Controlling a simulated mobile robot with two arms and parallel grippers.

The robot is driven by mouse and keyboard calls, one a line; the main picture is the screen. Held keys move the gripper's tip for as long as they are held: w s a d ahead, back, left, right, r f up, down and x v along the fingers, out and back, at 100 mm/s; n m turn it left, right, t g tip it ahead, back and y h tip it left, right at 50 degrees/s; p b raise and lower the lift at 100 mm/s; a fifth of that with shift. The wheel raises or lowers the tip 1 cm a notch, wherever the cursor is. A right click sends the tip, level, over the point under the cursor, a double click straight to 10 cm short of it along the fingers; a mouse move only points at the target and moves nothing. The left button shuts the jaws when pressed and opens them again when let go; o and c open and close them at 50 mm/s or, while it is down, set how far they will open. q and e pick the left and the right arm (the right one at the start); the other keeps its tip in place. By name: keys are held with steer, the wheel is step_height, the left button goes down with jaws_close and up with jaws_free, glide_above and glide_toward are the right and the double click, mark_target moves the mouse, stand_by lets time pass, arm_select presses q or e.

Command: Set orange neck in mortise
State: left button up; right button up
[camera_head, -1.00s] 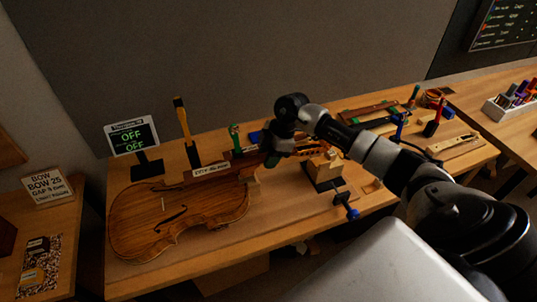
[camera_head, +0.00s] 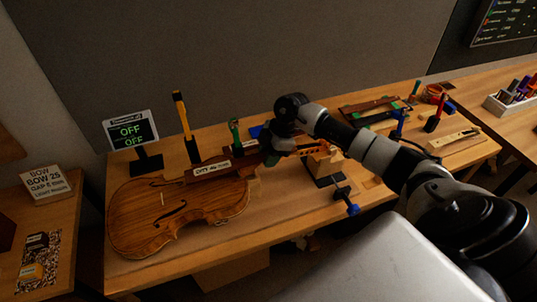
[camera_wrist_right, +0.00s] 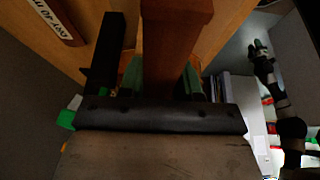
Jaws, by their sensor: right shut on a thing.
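The violin body (camera_head: 150,225) lies flat on the bench at the left, its upper end toward my right gripper. My right gripper (camera_head: 272,157) is shut on the neck, which shows as a reddish-brown bar (camera_wrist_right: 172,45) between the green finger pads in the right wrist view. In the head view an orange part (camera_head: 310,148) shows just right of the gripper. A dark strip, seemingly the fingerboard (camera_head: 240,163), runs left from the gripper over the violin's upper end. The mortise is hidden there, so I cannot tell whether the neck touches it. My left gripper is not in view.
A white label (camera_head: 212,168) shows at the violin's upper edge. A wooden block (camera_head: 322,160) and a blue-handled clamp (camera_head: 345,198) are right of the gripper.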

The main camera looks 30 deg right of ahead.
steer(key=shift+p, duration=0.3)
steer(key=shift+f, duration=0.15)
stand_by(0.6)
steer(key=shift+f+b, duration=0.7)
steer(key=shift+f, duration=0.3)
steer(key=shift+f, duration=0.15)
stand_by(0.4)
steer(key=o, duration=1.1)
